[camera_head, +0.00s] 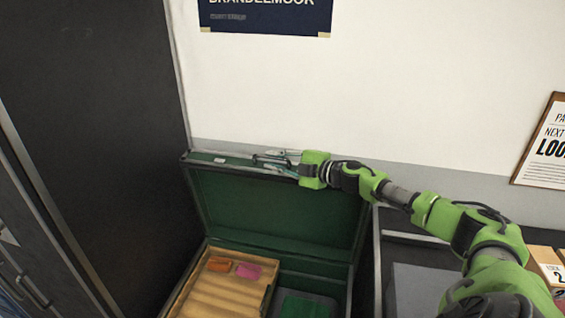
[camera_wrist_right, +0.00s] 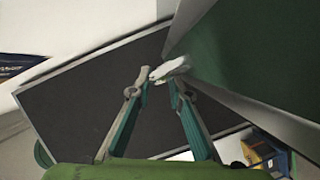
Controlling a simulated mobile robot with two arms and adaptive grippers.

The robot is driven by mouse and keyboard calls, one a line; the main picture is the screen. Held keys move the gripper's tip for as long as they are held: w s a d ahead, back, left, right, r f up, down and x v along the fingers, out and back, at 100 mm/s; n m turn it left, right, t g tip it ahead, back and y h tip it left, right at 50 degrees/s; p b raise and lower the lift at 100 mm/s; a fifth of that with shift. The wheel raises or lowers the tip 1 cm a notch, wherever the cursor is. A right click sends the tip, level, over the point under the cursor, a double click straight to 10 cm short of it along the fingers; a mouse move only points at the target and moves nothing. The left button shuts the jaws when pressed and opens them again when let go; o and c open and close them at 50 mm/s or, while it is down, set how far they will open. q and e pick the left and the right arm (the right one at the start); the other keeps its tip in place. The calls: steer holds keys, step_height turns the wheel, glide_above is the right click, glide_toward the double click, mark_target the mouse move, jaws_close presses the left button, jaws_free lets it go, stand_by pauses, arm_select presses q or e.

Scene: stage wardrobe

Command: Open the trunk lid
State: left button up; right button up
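The trunk lid (camera_head: 272,207) stands raised and upright at the back of the trunk, its dark green inner face toward me. My right gripper (camera_head: 264,159) is at the lid's top edge, reaching in from the right. In the right wrist view, the lid (camera_wrist_right: 262,50) is at the upper right, beside the fingers. The fingers of my right gripper (camera_wrist_right: 157,75) are apart, with a pale piece at the right fingertip; I see nothing clearly clamped between them. Whether they touch the lid I cannot tell. My left gripper is not in view.
The open trunk holds a wooden tray (camera_head: 203,293) with an orange (camera_head: 219,264) and a pink item (camera_head: 248,271), and a green item (camera_head: 302,307). A dark cabinet (camera_head: 90,130) stands close on the left. A white wall is behind; a grey box (camera_head: 420,285) is at right.

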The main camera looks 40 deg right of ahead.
mark_target(290, 165)
steer(key=shift+s+d+f, duration=0.15)
steer(key=shift+s, duration=0.35)
steer(key=v, duration=0.4)
steer(key=shift+s+d, duration=0.1)
steer(key=shift+s, duration=0.15)
steer(key=v, duration=0.6)
steer(key=shift+r, duration=0.25)
steer(key=shift+s, duration=0.15)
steer(key=shift+d, duration=0.1)
